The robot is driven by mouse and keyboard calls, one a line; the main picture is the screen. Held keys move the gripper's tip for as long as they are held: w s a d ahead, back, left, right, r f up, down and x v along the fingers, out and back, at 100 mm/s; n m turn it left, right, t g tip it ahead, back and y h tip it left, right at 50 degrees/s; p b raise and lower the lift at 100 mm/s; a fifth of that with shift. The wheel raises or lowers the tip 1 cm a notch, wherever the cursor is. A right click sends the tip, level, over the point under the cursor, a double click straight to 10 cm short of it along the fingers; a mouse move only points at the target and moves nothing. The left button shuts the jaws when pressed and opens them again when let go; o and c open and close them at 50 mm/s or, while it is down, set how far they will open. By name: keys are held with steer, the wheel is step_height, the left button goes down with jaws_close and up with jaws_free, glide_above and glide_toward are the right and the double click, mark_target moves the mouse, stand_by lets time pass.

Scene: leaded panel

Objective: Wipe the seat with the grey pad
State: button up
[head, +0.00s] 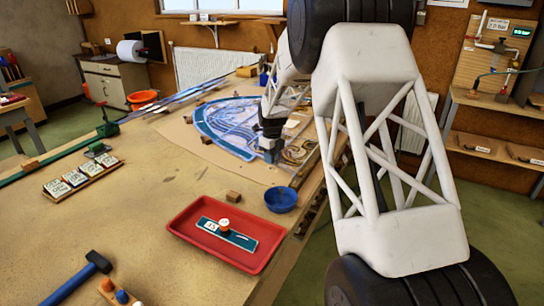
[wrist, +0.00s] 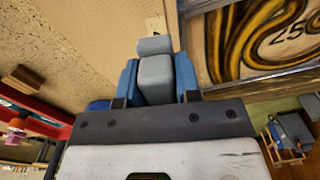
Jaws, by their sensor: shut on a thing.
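My gripper (head: 270,150) is over the far right part of the table in the head view. In the wrist view its blue fingers (wrist: 157,80) are shut on the grey pad (wrist: 155,72), a light grey block that sticks out past the fingertips. The blue leaded panel (head: 222,128) lies just left of the gripper on a tan board. A dark-framed piece with brown swirls (wrist: 262,40) is at right in the wrist view, beside the pad. I cannot tell which spot is the seat, nor whether the pad touches the surface.
A red tray (head: 180,222) holding a teal bar stands at the near middle, with a blue bowl (head: 281,200) beside it. A wooden block (head: 233,197) is behind the tray. A rack of white tiles (head: 82,180) and a hammer (head: 80,280) lie left. Open tabletop lies between.

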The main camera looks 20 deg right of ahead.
mark_target(282, 174)
steer(key=shift+f, duration=1.4)
steer(key=shift+w, duration=0.1)
steer(key=shift+w+a+r, duration=0.1)
steer(key=shift+w+a, duration=0.35)
steer(key=shift+w, duration=0.1)
steer(key=shift+s+d, duration=0.1)
stand_by(0.5)
steer(key=shift+s+d, duration=0.4)
steer(key=shift+s, duration=0.25)
steer(key=shift+s+d, duration=0.4)
steer(key=shift+s, duration=0.2)
steer(key=shift+s+d, duration=0.15)
steer(key=shift+s, duration=0.05)
steer(key=shift+s+d+f, duration=0.15)
steer(key=shift+s+d, duration=0.25)
steer(key=shift+s, duration=0.25)
steer(key=shift+s+d+f, duration=0.1)
steer(key=shift+s+d, duration=0.3)
steer(key=shift+s, duration=0.25)
